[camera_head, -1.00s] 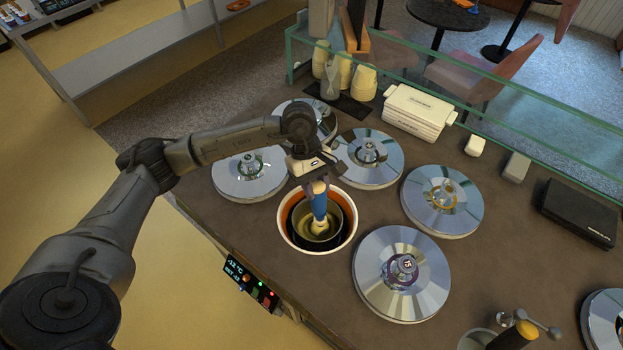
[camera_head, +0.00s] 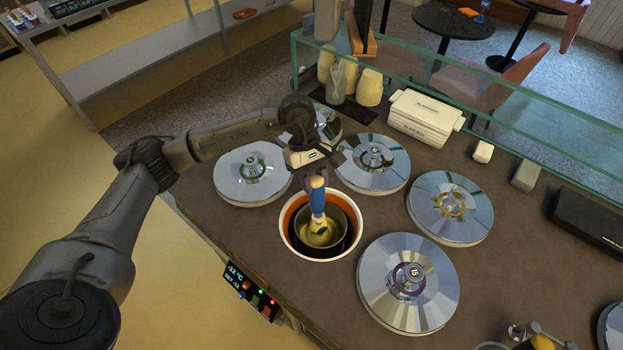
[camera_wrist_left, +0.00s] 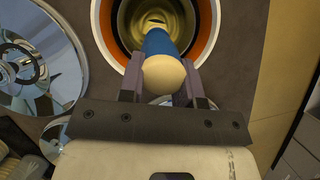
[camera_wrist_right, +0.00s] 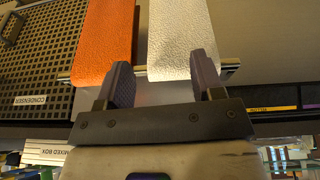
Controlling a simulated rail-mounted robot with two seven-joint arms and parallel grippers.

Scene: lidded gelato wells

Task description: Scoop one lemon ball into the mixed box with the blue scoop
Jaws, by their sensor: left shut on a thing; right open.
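My left gripper (camera_head: 315,181) is shut on the blue handle of the scoop (camera_head: 318,199), above an open well (camera_head: 288,222) with a white rim and orange inner wall. The scoop stands nearly upright with its lower end inside the well, over pale yellow gelato (camera_head: 318,237). The left wrist view shows the blue scoop (camera_wrist_left: 158,44) between the fingers; its bowl is mostly hidden. My right gripper (camera_wrist_right: 162,85) is open and empty, facing hanging cloths. A "MIXED BOX" label (camera_wrist_right: 45,151) shows in the right wrist view; I cannot make out the box itself.
Several steel-lidded wells surround the open one, including one in front (camera_head: 408,283) and one behind (camera_head: 373,163). A white labelled box (camera_head: 425,117) and stacked cups (camera_head: 369,86) stand by the glass guard (camera_head: 480,98). Orange (camera_wrist_right: 103,40) and white (camera_wrist_right: 180,40) cloths hang on a rail.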

